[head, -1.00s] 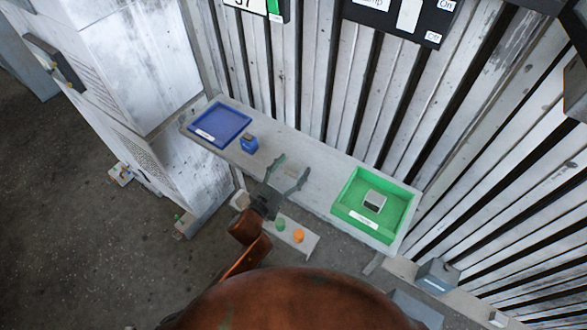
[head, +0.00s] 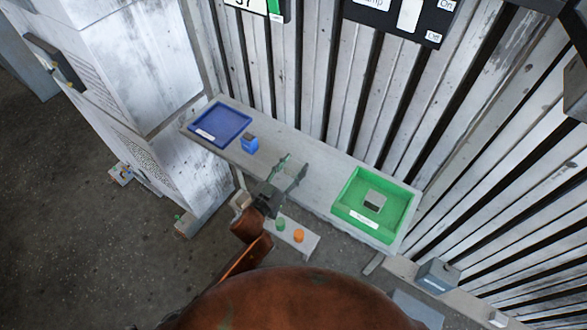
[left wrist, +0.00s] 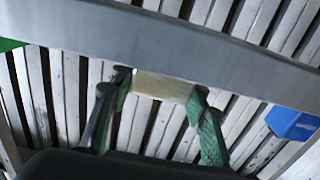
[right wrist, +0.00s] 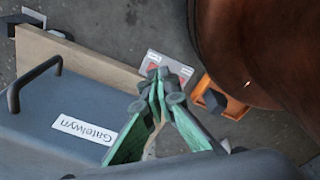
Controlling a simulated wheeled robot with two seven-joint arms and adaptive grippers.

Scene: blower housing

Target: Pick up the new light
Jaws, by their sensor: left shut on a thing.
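My left gripper (head: 293,168) is over the middle of the shelf in the head view. In the left wrist view its green-padded fingers are shut on a pale yellow block (left wrist: 163,87), held between the fingertips. I take this block for the new light, though no marking on it can be read. It is hard to make out between the fingers in the head view, and I cannot tell whether it touches the shelf. My right gripper (right wrist: 160,76) shows only in its wrist view; its fingertips are together with nothing visible between them.
The grey shelf (head: 325,190) carries a blue tray (head: 199,139), a small blue box (head: 250,144) and a green tray (head: 350,220) holding a grey block (head: 374,201). A ribbed wall stands behind. Green and orange buttons (head: 298,236) sit in front. A grey case (right wrist: 60,120) is beside the right gripper.

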